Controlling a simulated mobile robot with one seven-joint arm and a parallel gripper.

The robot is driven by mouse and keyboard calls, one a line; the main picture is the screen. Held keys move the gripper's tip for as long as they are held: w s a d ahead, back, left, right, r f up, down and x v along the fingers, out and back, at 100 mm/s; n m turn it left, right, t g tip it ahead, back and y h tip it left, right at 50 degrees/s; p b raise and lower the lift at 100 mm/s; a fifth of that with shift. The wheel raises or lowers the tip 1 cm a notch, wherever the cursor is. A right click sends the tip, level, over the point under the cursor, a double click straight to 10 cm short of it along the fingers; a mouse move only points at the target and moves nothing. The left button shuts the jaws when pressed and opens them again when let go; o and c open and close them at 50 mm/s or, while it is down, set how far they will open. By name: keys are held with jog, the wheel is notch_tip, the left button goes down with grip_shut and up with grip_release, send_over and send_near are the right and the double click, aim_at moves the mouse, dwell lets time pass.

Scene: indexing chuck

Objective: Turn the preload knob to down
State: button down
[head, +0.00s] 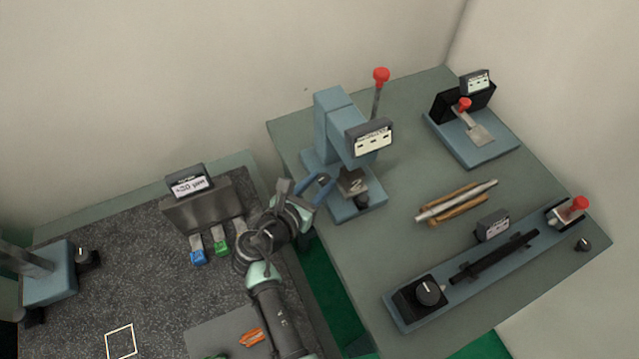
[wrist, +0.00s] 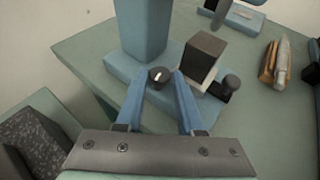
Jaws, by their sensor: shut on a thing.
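The knob (wrist: 160,77) is small, round and black with a short white pointer mark. It sits low on the blue machine (wrist: 145,28), beside its column, in the wrist view. My gripper (wrist: 161,84) has its two blue fingers on either side of the knob and is shut on it. In the wrist view the pointer mark points toward the upper right of the knob face. In the head view my gripper (head: 320,184) reaches the left side of the blue machine (head: 334,123). The fingers partly hide the knob there. The machine's sign (head: 371,138) is too small to read.
A dark block marked 2 (head: 353,184) is on the machine, near the fingers. A red-topped lever (head: 381,76) rises behind it. Rods (head: 457,202) and a long blue fixture with a dial (head: 428,292) lie to the right. A gap separates the two tables.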

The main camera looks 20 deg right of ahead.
jog(key=m+g+h+b, duration=0.2)
jog(key=m+g, duration=0.1)
jog(key=shift+w+a+f+b, duration=0.1)
jog(key=shift+w+a+b, duration=0.1)
jog(key=shift+w+b, duration=0.2)
jog(key=shift+w+m+g+b, duration=0.1)
jog(key=shift+m+g+b, duration=0.4)
jog(key=shift+m+g, duration=0.35)
jog(key=shift+g, duration=0.25)
jog(key=c, duration=0.8)
grip_release()
jog(key=v, duration=1.3)
jog(key=shift+a+f+b, duration=0.1)
jog(key=shift+b, duration=0.2)
